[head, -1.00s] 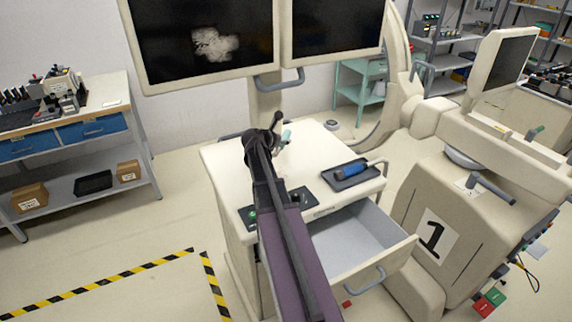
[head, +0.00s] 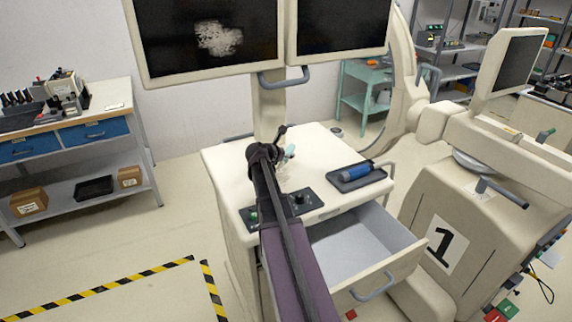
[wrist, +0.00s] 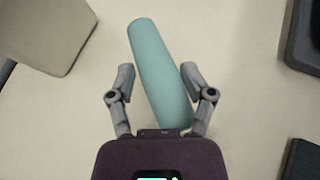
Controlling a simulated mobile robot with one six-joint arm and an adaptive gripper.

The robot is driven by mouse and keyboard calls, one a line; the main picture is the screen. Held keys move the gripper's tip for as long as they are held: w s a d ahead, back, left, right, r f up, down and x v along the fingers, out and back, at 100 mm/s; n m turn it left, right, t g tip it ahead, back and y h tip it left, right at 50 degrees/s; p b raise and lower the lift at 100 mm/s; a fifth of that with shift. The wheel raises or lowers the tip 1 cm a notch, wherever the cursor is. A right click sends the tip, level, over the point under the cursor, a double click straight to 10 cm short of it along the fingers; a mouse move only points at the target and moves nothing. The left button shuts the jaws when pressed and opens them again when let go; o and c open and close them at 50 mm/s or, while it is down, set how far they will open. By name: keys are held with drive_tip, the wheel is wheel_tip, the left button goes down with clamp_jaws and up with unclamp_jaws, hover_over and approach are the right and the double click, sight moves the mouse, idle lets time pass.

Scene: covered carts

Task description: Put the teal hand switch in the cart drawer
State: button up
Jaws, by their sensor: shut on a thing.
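The teal hand switch (wrist: 158,75) is a smooth rounded cylinder between the two fingers of my gripper (wrist: 159,85) in the wrist view. My gripper is shut on it, and the switch sits slightly tilted in the grip. In the head view only a small teal part (head: 290,151) shows beside my gripper (head: 282,150), over the cart top; the arm hides the rest. The gap between switch and cart top is hard to tell. The cart drawer (head: 362,246) is pulled open at the cart's front, and its visible grey inside looks empty.
A blue hand switch (head: 355,171) lies in a dark tray (head: 372,180) on the right of the cart top (head: 315,150). A black control panel (head: 300,200) is at the front edge. Monitors (head: 342,25) hang above the back. A machine marked 1 (head: 450,235) stands right of the drawer.

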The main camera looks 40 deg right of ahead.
sight(286, 167)
drive_tip(key=shift+f+b, duration=1.9)
drive_tip(key=shift+b, duration=0.05)
drive_tip(key=o, duration=1.2)
drive_tip(key=shift+a+r, duration=0.1)
drive_tip(key=shift+a, duration=0.05)
drive_tip(key=p+v, duration=0.5)
drive_tip(key=v, duration=0.5)
drive_tip(key=shift+s+a+r, duration=0.15)
drive_tip(key=shift+s+a, duration=0.05)
drive_tip(key=shift+s+a+r+p, duration=0.1)
drive_tip(key=shift+a+r+p, duration=0.15)
drive_tip(key=shift+a, duration=0.3)
